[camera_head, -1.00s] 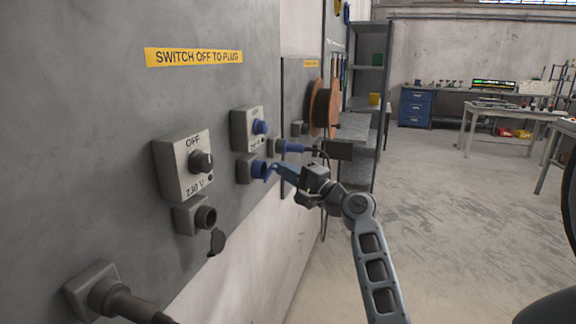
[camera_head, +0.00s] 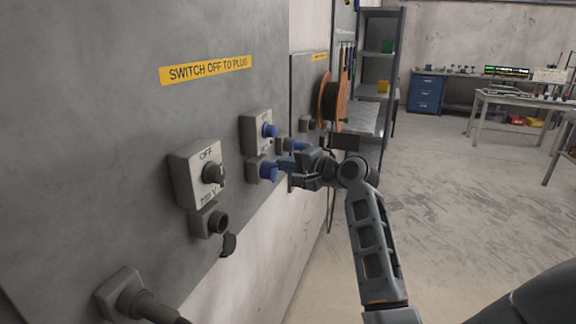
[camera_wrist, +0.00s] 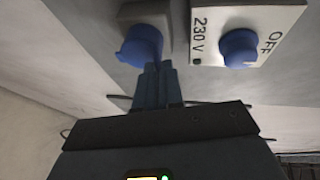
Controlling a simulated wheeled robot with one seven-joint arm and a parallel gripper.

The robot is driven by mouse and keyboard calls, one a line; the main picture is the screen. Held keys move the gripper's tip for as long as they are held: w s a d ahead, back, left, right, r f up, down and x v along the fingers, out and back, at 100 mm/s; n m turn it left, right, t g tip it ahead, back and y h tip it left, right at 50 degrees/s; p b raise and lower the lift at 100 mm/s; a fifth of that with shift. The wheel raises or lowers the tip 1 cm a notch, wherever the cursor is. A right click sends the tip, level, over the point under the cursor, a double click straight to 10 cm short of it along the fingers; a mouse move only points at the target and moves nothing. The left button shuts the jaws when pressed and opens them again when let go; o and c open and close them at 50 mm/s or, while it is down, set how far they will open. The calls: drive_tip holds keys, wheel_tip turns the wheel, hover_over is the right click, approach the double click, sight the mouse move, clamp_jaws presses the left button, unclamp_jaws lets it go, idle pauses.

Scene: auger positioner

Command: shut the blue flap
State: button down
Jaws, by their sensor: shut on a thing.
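The blue flap (camera_head: 268,170) is on the lower blue socket, on the grey wall panel below a blue-knobbed switch box (camera_head: 256,130). In the wrist view the flap (camera_wrist: 141,46) looks like a round blue cap lying over or very close to the socket mouth. Whether it is fully seated I cannot tell. My gripper (camera_head: 282,164) is at the flap's right side in the head view. In the wrist view its fingers (camera_wrist: 157,70) are together at the flap's edge, shut on it. The fingertips hide part of the contact.
A grey switch (camera_head: 212,174) and grey socket with a hanging dark flap (camera_head: 228,245) are nearer on the panel. A cable reel (camera_head: 330,100) and shelf (camera_head: 385,50) stand behind. The floor at right is open.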

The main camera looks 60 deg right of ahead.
drive_tip(key=c, duration=1.3)
unclamp_jaws()
drive_tip(key=shift+o, duration=0.2)
drive_tip(key=b+v, duration=0.1)
drive_tip(key=v, duration=0.6)
drive_tip(key=shift+s+a, duration=0.2)
drive_tip(key=shift+s, duration=0.15)
